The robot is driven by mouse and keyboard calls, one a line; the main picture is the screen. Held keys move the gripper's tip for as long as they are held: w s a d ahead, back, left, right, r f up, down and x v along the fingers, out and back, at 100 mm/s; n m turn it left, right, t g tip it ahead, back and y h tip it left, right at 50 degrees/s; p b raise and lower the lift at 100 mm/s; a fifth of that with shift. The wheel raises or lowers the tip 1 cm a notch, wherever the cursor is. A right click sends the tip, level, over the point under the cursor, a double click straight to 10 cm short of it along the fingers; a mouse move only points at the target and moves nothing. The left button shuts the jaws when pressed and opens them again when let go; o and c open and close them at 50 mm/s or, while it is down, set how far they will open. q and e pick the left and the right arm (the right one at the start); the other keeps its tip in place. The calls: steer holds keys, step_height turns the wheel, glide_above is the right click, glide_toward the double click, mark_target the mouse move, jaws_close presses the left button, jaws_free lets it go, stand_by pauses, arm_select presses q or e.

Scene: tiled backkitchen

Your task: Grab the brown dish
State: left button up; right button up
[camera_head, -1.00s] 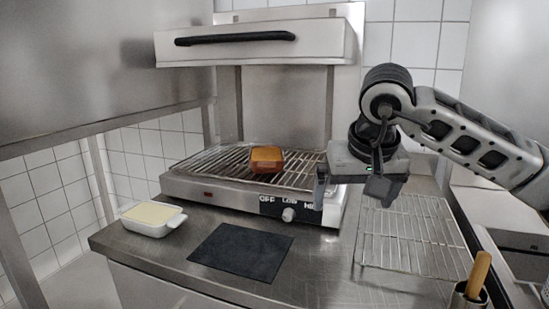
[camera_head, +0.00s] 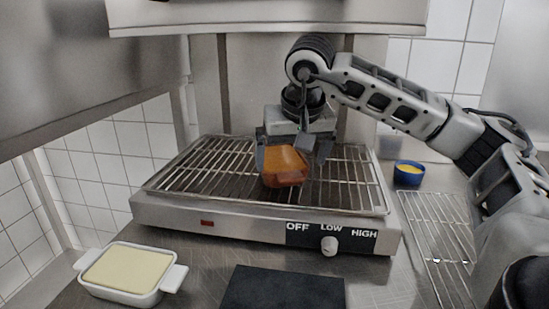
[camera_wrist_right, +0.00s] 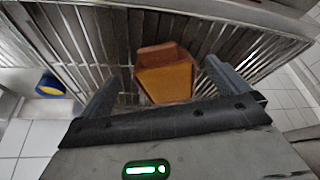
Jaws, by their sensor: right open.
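The brown dish (camera_head: 284,167) sits on the wire grate of the grill in the middle of the head view. My right gripper (camera_head: 292,150) is open, close above and behind the dish. In the right wrist view the dish (camera_wrist_right: 165,76) lies between the two spread fingers of the gripper (camera_wrist_right: 160,82), with a gap visible on each side. I cannot tell whether a finger touches it. My left gripper is not in view.
The grill (camera_head: 190,212) has a knob (camera_head: 329,245) on its front. A white dish with pale filling (camera_head: 125,272) stands front left, a dark mat (camera_head: 282,290) in front. A blue bowl (camera_head: 408,173) and a wire rack (camera_head: 428,225) are at right. A hood (camera_head: 265,15) overhangs the grill.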

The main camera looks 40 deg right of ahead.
mark_target(280, 156)
steer(key=w+d, duration=0.1)
steer(key=w, duration=0.1)
steer(key=w+d+p, duration=0.1)
steer(key=w, duration=0.1)
steer(key=w+d, duration=0.1)
steer(key=w, duration=0.1)
steer(key=shift+w+d, duration=0.2)
steer(key=shift+w, duration=0.05)
steer(key=x, duration=0.5)
steer(key=shift+w+d+f+p, duration=0.1)
steer(key=shift+w+p, duration=0.05)
steer(key=shift+p, duration=0.15)
steer(key=shift+c, duration=0.3)
steer(key=c, duration=1)
steer(key=shift+c, duration=1)
steer(key=shift+r, duration=0.2)
